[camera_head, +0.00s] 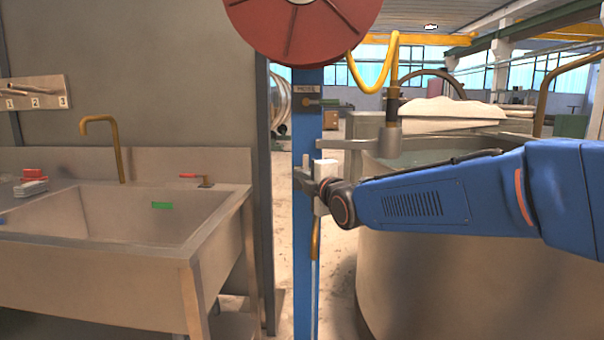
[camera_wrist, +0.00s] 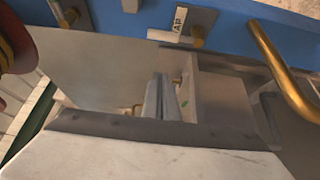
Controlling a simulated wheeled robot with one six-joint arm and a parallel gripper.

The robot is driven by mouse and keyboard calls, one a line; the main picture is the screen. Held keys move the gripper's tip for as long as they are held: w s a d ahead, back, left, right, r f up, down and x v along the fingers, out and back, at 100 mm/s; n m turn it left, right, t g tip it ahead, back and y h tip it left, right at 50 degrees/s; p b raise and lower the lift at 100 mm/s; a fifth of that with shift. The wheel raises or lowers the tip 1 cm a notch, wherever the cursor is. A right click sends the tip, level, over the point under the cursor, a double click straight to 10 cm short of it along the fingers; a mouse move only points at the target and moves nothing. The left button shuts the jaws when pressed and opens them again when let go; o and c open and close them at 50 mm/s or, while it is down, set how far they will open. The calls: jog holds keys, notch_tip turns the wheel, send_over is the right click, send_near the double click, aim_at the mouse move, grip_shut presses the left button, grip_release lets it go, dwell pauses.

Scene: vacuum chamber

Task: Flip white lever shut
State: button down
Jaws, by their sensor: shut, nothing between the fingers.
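In the head view, a small valve with a short handle (camera_head: 312,102) sits on the blue post (camera_head: 306,125), below a plate marked HOSE.
A red reel (camera_head: 300,25) tops the post, and a yellow hose (camera_head: 393,60) hangs to its right. A large round metal tank (camera_head: 420,280) stands behind and below my arm. A steel sink (camera_head: 100,265) is at left. A brass pipe (camera_wrist: 285,75) is close at right in the wrist view.

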aim_at(304, 167)
jog(key=w, duration=0.8)
jog(key=shift+w+a, duration=0.2)
jog(key=shift+w, duration=0.1)
dwell(0.4)
jog(key=shift+d+m+t, duration=0.3)
jog(key=shift+d+m, duration=0.05)
jog(key=shift+m, duration=0.15)
jog(key=d+f+m+t+h, duration=0.3)
jog(key=m+h, duration=0.1)
jog(key=m, duration=0.6)
jog(key=d+f+m+t+h, duration=0.2)
jog(key=d+m+t+h, duration=0.2)
jog(key=m, duration=0.7)
jog(key=shift+f+m+t, duration=0.3)
jog(key=shift+f, duration=0.1)
jog(key=shift+s+f, duration=0.15)
